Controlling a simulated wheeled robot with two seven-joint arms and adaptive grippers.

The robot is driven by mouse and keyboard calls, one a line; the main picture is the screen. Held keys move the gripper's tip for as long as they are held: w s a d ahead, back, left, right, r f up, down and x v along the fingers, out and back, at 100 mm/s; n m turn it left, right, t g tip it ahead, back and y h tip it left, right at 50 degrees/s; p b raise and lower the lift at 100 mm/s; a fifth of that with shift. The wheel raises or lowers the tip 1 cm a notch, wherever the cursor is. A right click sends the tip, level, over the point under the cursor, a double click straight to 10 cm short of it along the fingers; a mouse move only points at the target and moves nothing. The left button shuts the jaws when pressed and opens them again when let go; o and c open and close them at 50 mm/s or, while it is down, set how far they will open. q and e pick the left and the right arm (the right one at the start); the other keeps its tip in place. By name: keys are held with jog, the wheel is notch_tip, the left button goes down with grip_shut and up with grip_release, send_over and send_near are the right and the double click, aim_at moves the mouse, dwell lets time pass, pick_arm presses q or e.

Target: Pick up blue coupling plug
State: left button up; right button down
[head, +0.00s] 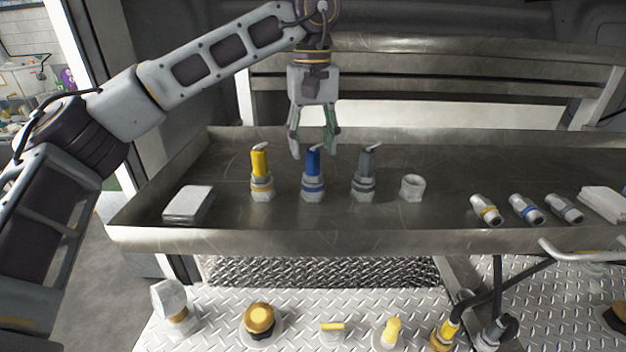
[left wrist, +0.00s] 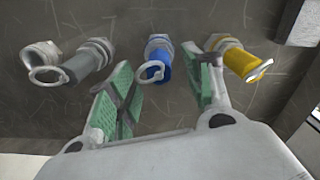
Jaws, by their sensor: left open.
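The blue coupling plug (head: 313,173) stands upright in the metal tray, between a yellow plug (head: 261,172) and a grey plug (head: 365,172). It has a ring on top and a metal collar below. My left gripper (head: 314,150) points down over it, with open fingers. In the left wrist view, the blue plug (left wrist: 157,62) shows between and just beyond the two green-padded fingers (left wrist: 160,85). The gap between the fingers is empty; whether they touch the plug cannot be told. The yellow plug (left wrist: 245,62) and grey plug (left wrist: 82,65) also show there. My right gripper is not in view.
The metal tray (head: 330,242) has a raised rim. A white block (head: 188,204) lies at its left, a short metal fitting (head: 412,187) stands right of the grey plug, and several lying couplings (head: 526,209) are farther right. Hoses and capped fittings sit below.

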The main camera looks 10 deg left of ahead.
aim_at(313, 173)
pick_arm(q)
jog(key=shift+f, duration=1.5)
grip_shut()
